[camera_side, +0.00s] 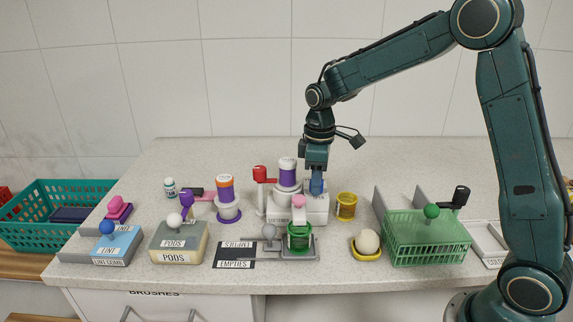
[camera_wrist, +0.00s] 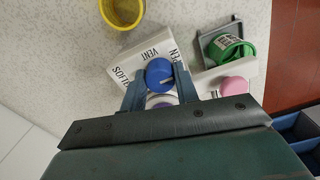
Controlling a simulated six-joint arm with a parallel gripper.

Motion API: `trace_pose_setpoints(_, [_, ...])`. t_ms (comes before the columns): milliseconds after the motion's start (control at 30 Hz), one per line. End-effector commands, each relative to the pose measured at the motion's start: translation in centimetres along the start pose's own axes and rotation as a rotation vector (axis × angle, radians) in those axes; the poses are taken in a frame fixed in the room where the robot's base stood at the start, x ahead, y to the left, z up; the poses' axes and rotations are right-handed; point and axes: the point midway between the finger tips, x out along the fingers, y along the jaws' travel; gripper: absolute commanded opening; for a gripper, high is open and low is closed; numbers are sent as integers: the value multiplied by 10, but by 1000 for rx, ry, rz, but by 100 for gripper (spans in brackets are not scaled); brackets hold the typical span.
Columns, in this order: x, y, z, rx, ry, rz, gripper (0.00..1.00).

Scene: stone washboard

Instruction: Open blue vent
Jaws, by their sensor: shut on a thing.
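The blue vent knob (camera_wrist: 158,71) sits on a white box (camera_wrist: 130,74) with a VENT label; it also shows in the side view (camera_side: 316,187). A pale mark on the knob points to the lower right in the wrist view. Part of a word ending in "PEN" shows on the box to the right of the knob. My gripper (camera_wrist: 158,78) points down with one finger on each side of the knob and is shut on it. The side view shows my gripper (camera_side: 316,180) over the right part of the white box (camera_side: 312,214).
A pink knob (camera_side: 298,201) and a green cup (camera_side: 299,238) stand in front of the box. A white and purple canister (camera_side: 288,172) and red lever (camera_side: 260,174) stand left of my gripper. A yellow cup (camera_side: 346,206) is close on the right.

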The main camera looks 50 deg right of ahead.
Motion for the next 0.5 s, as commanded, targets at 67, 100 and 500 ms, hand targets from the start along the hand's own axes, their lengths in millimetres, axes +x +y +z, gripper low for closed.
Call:
trace_pose_setpoints(67, [-1, 0, -1, -3, 4, 2, 7])
trace_pose_setpoints(100, [-1, 0, -1, -3, 4, 2, 7])
trace_pose_setpoints(500, [-1, 0, 0, -1, 2, 1, 39])
